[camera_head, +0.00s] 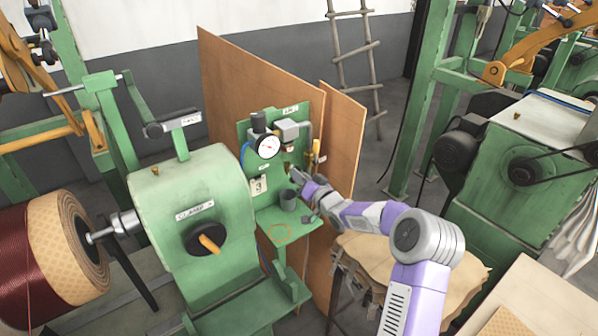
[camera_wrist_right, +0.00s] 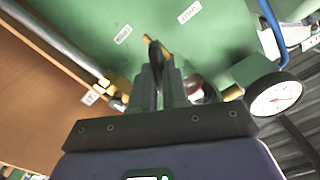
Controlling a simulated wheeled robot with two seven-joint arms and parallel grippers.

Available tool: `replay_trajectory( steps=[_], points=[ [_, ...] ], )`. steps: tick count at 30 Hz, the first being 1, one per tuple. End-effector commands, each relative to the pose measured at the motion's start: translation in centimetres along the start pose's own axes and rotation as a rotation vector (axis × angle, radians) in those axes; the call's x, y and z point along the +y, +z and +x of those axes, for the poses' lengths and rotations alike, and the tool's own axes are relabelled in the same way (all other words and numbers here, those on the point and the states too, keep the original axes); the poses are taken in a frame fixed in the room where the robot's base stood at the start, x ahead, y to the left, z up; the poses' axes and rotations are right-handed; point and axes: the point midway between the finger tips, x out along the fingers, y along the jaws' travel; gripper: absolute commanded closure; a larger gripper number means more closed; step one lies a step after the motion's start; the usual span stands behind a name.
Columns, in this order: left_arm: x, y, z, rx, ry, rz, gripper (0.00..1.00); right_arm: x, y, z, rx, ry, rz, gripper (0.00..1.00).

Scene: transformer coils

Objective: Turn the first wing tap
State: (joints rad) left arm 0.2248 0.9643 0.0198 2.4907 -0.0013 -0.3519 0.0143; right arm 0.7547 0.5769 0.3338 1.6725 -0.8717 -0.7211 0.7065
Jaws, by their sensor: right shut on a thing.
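A green panel (camera_head: 262,180) stands upright behind a small green shelf and carries taps and a gauge. My right gripper (camera_head: 296,178) reaches the panel from the right, just above the shelf. In the right wrist view my right gripper (camera_wrist_right: 162,68) has its fingers close together on a dark wing tap (camera_wrist_right: 153,55) with a brass stem. The fingers hide part of this tap. Another brass fitting (camera_wrist_right: 118,82) is left of the fingers. My left gripper is not in view.
A green winding machine (camera_head: 190,215) is at the left. Brown boards (camera_head: 343,135) stand close behind the panel.

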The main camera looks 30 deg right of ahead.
Motion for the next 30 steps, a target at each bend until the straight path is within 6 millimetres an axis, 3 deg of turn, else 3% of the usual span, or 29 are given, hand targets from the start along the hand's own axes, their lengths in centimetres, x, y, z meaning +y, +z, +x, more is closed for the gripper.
replay_trajectory(
  steps=[15, 30],
  points=[
    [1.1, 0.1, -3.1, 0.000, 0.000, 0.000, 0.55, 0.3, 0.0, 0.0, -0.001, 0.002, 0.492, 1.00],
    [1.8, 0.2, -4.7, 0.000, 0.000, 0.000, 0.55, 0.5, 0.2, 0.0, -0.001, 0.001, 0.896, 1.00]
  ],
)
